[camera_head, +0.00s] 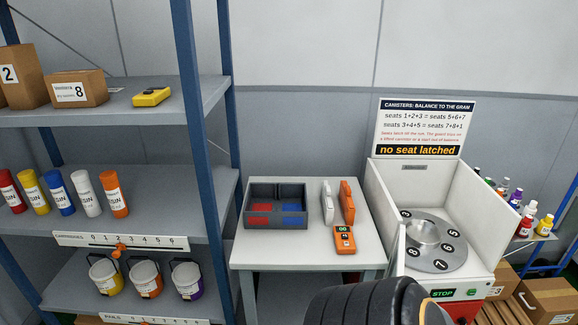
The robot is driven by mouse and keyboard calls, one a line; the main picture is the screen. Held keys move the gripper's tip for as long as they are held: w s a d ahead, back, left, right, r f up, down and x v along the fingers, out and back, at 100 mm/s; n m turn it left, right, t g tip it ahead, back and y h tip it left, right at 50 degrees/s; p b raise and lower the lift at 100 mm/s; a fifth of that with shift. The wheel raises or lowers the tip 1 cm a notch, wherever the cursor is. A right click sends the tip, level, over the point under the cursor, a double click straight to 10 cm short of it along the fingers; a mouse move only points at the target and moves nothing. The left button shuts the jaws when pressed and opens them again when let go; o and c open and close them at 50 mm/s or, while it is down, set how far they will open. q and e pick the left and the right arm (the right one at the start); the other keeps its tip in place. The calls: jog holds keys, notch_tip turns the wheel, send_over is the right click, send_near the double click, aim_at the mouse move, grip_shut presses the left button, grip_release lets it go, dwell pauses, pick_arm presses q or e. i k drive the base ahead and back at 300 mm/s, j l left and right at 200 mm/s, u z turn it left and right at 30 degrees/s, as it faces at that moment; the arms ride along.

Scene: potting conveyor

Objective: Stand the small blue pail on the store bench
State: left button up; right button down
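No blue pail can be made out. Three white pails stand on the lower shelf at left: one with a yellow band (106,277), one with an orange band (147,279) and one with a purple band (187,281). Nothing in view is labelled as the store bench; a small white table (300,256) stands in the middle. A black ribbed part of my own arm shows at the bottom centre. Neither gripper's fingers are in view.
The table holds a dark divided tray (276,223) and an orange handheld device (344,240). A blue-post rack (198,110) at left carries canisters and boxes. A white machine with a numbered disc (436,262) stands right. Cardboard boxes (550,300) lie at lower right.

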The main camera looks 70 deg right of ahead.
aim_at(278, 243)
jog(key=i+z, duration=0.5)
jog(key=i+j+z, duration=0.1)
jog(key=i+z, duration=0.15)
jog(key=z, duration=0.2)
jog(key=i+z, duration=0.25)
jog(key=z, duration=0.15)
jog(key=i+z, duration=0.2)
jog(key=z, duration=0.25)
